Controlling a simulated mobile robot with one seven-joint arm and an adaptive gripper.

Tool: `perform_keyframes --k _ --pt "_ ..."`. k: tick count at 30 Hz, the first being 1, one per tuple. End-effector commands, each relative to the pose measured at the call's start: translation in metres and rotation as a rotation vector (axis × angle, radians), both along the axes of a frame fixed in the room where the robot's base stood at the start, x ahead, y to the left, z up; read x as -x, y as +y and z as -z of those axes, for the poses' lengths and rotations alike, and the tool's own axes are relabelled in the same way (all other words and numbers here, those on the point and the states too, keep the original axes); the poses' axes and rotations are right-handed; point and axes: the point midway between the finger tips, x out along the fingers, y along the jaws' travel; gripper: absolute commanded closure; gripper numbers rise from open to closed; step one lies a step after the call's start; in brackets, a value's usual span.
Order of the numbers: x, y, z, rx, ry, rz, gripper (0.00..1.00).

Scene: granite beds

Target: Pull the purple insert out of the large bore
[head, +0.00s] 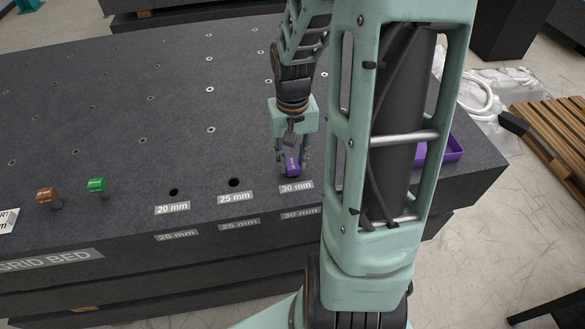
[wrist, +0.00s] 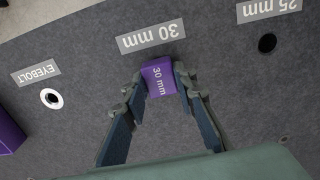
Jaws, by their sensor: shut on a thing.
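The purple insert (head: 292,164) is at the 30 mm label near the front edge of the granite bed. Its square purple head, marked "30 mm", also shows in the wrist view (wrist: 158,76). My gripper (head: 292,170) is shut on this head, one finger on each side; both fingers show in the wrist view (wrist: 159,83). The large bore is hidden behind the insert and fingers. I cannot tell how much of the insert is inside it.
Open 25 mm (head: 234,182) and 20 mm (head: 173,192) bores lie to the left. Green (head: 96,184) and brown (head: 47,194) inserts stand farther left. A purple tray (head: 453,150) sits at the right, partly behind my arm. An eyebolt hole (wrist: 51,98) is nearby.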

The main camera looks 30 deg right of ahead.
Motion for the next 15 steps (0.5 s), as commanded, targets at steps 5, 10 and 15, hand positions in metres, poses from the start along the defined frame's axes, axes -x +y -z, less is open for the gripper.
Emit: perform_keyframes --k 5,10,15 --pt "0.0 0.0 -0.003 0.0 0.0 0.0 1.0" --pt "0.0 0.0 -0.009 0.0 -0.001 0.0 1.0" --pt "0.0 0.0 -0.02 0.0 -0.001 -0.001 1.0"
